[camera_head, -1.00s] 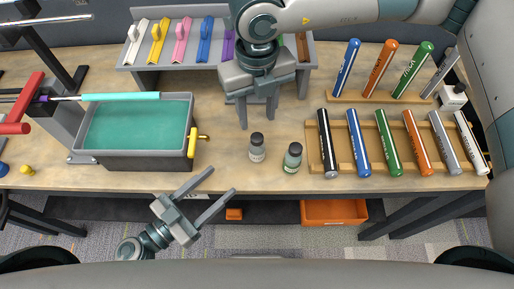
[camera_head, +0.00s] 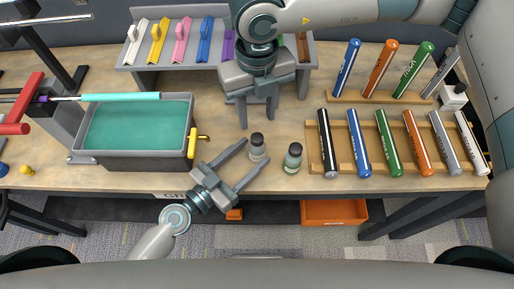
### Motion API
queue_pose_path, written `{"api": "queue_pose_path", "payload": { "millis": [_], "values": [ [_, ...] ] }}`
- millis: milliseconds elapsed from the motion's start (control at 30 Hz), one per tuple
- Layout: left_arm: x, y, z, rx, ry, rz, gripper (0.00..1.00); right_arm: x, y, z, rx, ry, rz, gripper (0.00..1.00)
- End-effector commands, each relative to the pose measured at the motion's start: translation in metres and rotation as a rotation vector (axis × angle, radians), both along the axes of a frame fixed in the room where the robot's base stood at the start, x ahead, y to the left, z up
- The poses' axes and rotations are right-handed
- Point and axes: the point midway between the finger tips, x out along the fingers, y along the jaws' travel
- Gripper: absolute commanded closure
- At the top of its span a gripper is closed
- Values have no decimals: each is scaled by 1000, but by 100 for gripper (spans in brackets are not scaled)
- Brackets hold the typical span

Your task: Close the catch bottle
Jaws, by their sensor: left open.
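Two small bottles with dark tops stand upright on the bench in the middle of the view; I cannot tell which is the catch bottle. The left bottle (camera_head: 257,154) is pale grey, and the right bottle (camera_head: 292,161) is greenish. My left gripper (camera_head: 256,152) is open, coming in from the front edge, with its fingertips around or just in front of the left bottle; contact is not clear. My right gripper (camera_head: 257,121) is open and empty, pointing down, behind the left bottle.
A grey tub (camera_head: 140,160) of teal liquid with a yellow tap (camera_head: 193,146) stands left. Wooden racks (camera_head: 343,157) of coloured tubes lie right. A rack of coloured grips (camera_head: 182,40) stands behind. An orange bin (camera_head: 334,212) is below the bench.

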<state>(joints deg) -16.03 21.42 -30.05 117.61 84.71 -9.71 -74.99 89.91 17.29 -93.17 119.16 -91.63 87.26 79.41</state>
Motion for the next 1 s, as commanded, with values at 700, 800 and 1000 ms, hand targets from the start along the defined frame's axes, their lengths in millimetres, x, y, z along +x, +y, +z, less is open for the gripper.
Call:
{"api": "queue_pose_path", "payload": {
  "millis": [700,800,1000],
  "values": [
    [7,-7,-1,2,4,1,83,0,0,0,0,0,0,60],
    [7,-7,-1,2,4,1,100,0,0,0,0,0,0,60],
    [7,-7,-1,2,4,1,100,0,0,0,0,0,20,60]
  ]
}}
